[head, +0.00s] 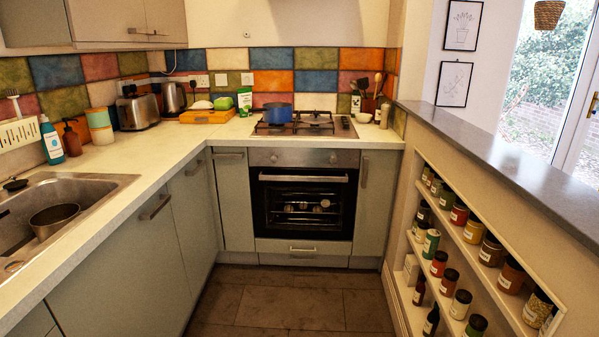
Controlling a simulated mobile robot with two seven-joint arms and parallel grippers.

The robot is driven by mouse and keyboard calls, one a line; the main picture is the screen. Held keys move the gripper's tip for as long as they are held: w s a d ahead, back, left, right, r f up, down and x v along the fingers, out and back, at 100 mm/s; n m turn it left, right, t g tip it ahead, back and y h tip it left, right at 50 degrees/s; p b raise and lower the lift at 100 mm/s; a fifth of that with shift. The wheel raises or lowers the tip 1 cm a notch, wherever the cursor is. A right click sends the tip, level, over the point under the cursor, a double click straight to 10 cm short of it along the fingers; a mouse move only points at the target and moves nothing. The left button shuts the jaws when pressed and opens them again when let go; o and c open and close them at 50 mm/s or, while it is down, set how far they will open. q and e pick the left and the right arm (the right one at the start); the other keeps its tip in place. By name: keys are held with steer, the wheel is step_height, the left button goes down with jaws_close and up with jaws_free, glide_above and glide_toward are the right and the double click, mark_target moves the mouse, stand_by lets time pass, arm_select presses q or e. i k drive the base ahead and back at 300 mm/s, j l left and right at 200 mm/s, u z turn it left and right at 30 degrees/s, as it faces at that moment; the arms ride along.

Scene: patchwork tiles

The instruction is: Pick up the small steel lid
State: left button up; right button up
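I cannot make out a small steel lid for certain. A small dark round item (15,185) sits at the back rim of the steel sink (100,183) on the left; I cannot tell whether it is a lid. A metal pan (54,219) stands in the sink, partly in shadow. A blue pot (278,113) stands on the left of the hob at the back. Neither of my grippers is in view.
The worktop (150,165) runs along the left and back, with a toaster (138,112), kettle (174,98) and bottles. The oven (304,204) is closed. Shelves of jars (459,213) line the right wall. The floor (290,305) between is clear.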

mark_target(309, 120)
steer(key=i+z, duration=0.15)
steer(key=i, duration=1.25)
steer(key=i+z, duration=0.2)
steer(key=i, duration=0.5)
steer(key=i+j+z, duration=0.15)
steer(key=i, duration=0.55)
steer(key=i+j, duration=0.05)
